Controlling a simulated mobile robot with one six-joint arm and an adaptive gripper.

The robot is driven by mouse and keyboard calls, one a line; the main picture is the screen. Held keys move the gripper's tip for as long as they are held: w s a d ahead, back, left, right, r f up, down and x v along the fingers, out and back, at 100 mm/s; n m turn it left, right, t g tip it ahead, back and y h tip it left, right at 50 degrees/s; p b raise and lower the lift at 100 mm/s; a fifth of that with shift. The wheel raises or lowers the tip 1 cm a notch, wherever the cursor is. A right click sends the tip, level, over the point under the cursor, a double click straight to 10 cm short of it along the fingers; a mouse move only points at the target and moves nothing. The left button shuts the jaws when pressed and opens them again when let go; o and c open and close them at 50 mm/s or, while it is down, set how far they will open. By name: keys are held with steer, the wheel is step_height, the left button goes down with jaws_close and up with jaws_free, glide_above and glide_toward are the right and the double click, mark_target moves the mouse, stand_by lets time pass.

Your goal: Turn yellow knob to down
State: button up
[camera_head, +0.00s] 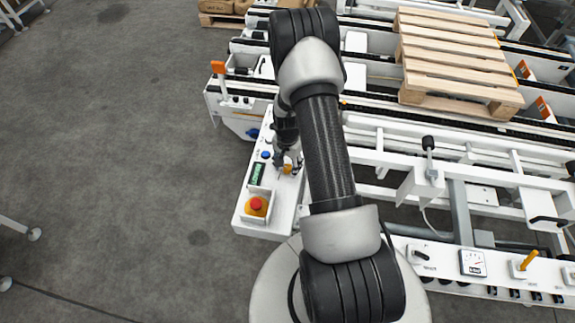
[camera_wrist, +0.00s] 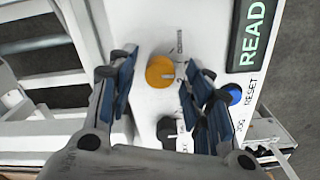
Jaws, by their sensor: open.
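The yellow knob (camera_wrist: 160,72) sits on a white control panel (camera_wrist: 205,30) in the wrist view. It is round, with a pale mark at its right side. My gripper (camera_wrist: 157,84) is open, with one blue-padded finger left of the knob and the other right of it. Gaps show between the fingers and the knob; I cannot tell how far the fingertips are above the panel. In the head view the yellow knob (camera_head: 288,169) shows small beside my gripper (camera_head: 288,157), which partly hides it.
A black knob (camera_wrist: 166,128) and a blue reset button (camera_wrist: 233,94) are close by on the panel. A green READY display (camera_head: 257,174) and a red emergency button (camera_head: 256,204) are left of the knob. A second panel with a yellow handle (camera_head: 528,260) stands at right.

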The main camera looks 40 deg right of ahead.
steer(key=shift+c, duration=0.3)
steer(key=c, duration=1)
steer(key=shift+n, duration=0.6)
steer(key=n+b, duration=0.1)
steer(key=n, duration=0.2)
steer(key=n+b, duration=0.1)
steer(key=n, duration=0.3)
steer(key=shift+n, duration=0.3)
steer(key=shift+w, duration=0.1)
steer(key=o, duration=1.1)
steer(key=shift+c, duration=0.2)
